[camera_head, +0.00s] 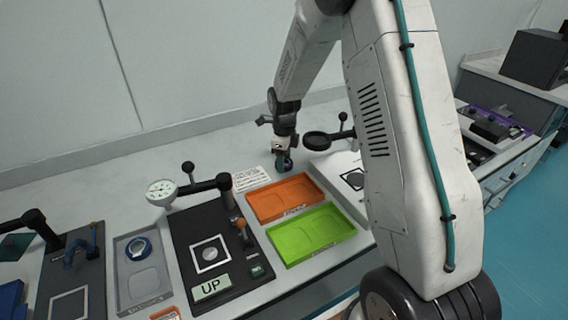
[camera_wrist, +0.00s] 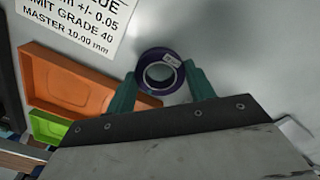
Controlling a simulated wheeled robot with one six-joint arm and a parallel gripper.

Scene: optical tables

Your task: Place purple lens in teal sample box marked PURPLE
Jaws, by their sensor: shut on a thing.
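The purple lens (camera_wrist: 144,66), a dark purple ring with a small pale label, shows in the wrist view between the two teal fingers of my gripper (camera_wrist: 161,78). My gripper is shut on the lens by its sides. In the head view my gripper (camera_head: 284,164) points down close over the white table top, behind the orange tray; the lens is too small there to make out clearly. I cannot make out a teal box marked PURPLE in either view.
An orange tray (camera_head: 285,198) and a green tray (camera_head: 312,235) lie in front of my gripper. A printed sheet (camera_head: 250,179) is left of it. A black magnifier (camera_head: 318,141) stands close on the right. A dark UP station (camera_head: 183,232) and a grey tray (camera_head: 124,297) are further left.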

